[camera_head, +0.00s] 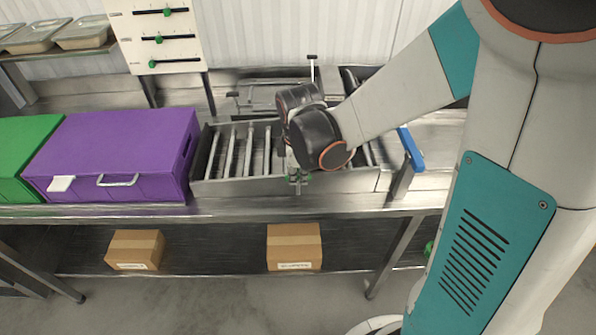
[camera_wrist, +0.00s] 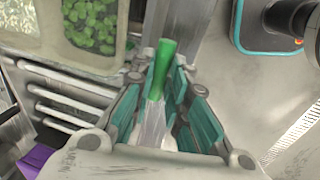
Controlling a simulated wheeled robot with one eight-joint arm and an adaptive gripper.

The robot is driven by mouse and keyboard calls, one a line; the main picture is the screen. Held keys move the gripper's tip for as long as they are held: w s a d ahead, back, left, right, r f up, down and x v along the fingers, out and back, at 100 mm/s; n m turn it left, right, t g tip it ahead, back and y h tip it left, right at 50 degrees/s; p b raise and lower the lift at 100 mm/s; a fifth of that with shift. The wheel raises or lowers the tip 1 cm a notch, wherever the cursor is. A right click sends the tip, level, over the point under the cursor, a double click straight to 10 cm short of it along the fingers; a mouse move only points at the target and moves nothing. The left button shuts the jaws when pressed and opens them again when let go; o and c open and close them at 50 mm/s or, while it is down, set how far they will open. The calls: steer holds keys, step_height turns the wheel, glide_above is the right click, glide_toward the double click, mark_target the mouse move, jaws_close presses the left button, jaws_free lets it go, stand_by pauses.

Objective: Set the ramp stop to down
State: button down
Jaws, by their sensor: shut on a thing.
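A roller ramp (camera_head: 233,148) with metal bars lies on the steel bench. My gripper (camera_head: 297,178) reaches down over the front side of the ramp, right of its middle. In the wrist view my gripper (camera_wrist: 165,88) has its teal-padded fingers shut around a lever with a green tip (camera_wrist: 164,62) and a pale shaft, which looks like the ramp stop. The green tip sticks out past the fingers. My wrist hides most of the lever in the head view, so whether it stands up or down is unclear there.
A purple box (camera_head: 120,155) and a green box (camera_head: 25,150) stand left of the ramp. A blue-topped bar (camera_head: 410,148) is on the right. A panel with green sliders (camera_head: 157,38) stands behind. Cardboard boxes (camera_head: 294,246) lie on the lower shelf.

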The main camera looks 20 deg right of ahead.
steer(key=shift+s+f, duration=0.1)
steer(key=shift+f, duration=0.05)
steer(key=c, duration=1.6)
jaws_free()
steer(key=shift+o, duration=0.2)
step_height(320, 180, up, 12)
steer(key=s, duration=0.2)
steer(key=shift+s+a+f, duration=0.15)
steer(key=shift+a, duration=0.2)
